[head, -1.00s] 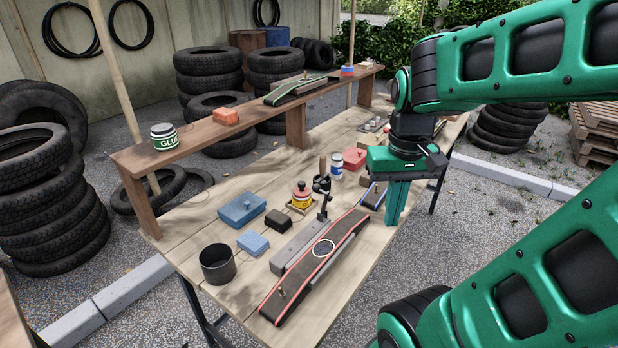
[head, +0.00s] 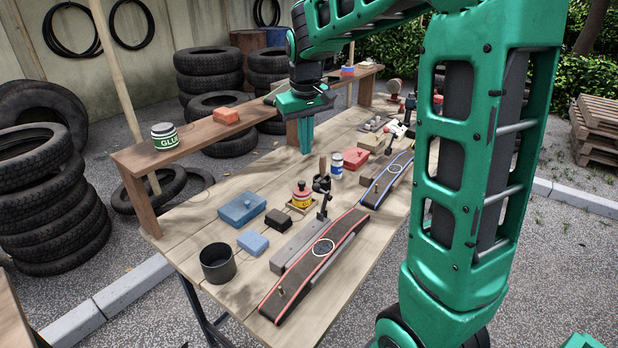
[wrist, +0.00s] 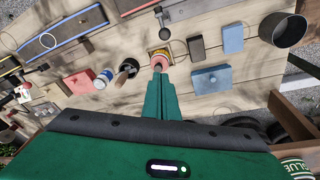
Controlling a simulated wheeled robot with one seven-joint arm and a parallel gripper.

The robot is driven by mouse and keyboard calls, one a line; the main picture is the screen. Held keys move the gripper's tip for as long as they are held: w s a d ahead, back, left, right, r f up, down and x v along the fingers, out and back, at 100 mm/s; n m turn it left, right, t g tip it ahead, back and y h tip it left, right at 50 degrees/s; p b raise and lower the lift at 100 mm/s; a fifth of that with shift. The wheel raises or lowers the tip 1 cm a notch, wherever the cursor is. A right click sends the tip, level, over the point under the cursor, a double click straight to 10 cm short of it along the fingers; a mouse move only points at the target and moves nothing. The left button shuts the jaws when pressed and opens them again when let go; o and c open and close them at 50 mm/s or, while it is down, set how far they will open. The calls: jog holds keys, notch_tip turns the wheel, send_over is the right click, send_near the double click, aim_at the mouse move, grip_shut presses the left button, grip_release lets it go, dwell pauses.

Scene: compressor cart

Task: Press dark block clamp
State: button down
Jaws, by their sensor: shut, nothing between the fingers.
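A small black clamp-like fixture (head: 322,185) with a lever stands at the far end of a grey bar (head: 292,250), beside a dark red-edged strip (head: 300,278) marked with a pale ring. Which of these is the dark block clamp I cannot tell for sure.
A raised shelf (head: 180,150) runs along the back. A blue-edged strip (head: 385,182) lies to the right.

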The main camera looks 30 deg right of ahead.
jog(key=shift+f, duration=0.1)
notch_tip(320, 180, down, 9)
jog(key=s, duration=0.2)
jog(key=shift+s+d, duration=0.2)
jog(key=shift+d, duration=0.15)
dwell(0.4)
